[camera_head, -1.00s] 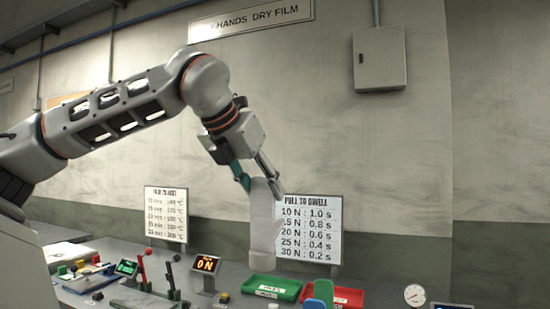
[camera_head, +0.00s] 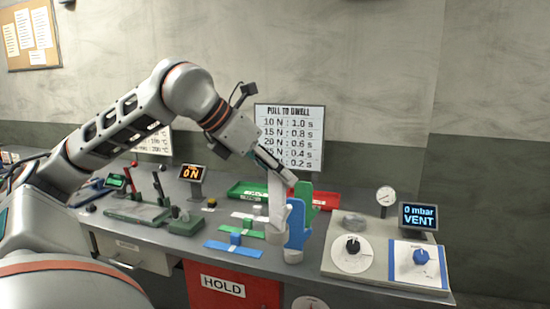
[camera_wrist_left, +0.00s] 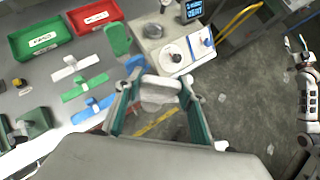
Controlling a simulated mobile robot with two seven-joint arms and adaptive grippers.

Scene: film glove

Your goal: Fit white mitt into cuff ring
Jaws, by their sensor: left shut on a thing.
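My left gripper (camera_head: 279,174) is shut on the upper part of the white mitt (camera_head: 277,205). The mitt hangs upright over the bench with its cuff downward, in front of the green mitt and beside the blue one. In the left wrist view, the left gripper (camera_wrist_left: 158,88) has its fingers on both sides of the white mitt (camera_wrist_left: 160,92). I cannot identify the cuff ring for certain; a pale round fitting (camera_wrist_left: 153,30) sits on the dial box. My right gripper (camera_wrist_left: 295,42) shows at the right of the wrist view, empty, fingers apart.
A blue mitt (camera_head: 297,225) and a green mitt (camera_head: 304,192) stand close to the held mitt. Green (camera_head: 250,190) and red (camera_head: 326,200) trays lie behind. A dial box (camera_head: 352,250), gauge (camera_head: 386,196) and VENT display (camera_head: 418,217) stand to the right.

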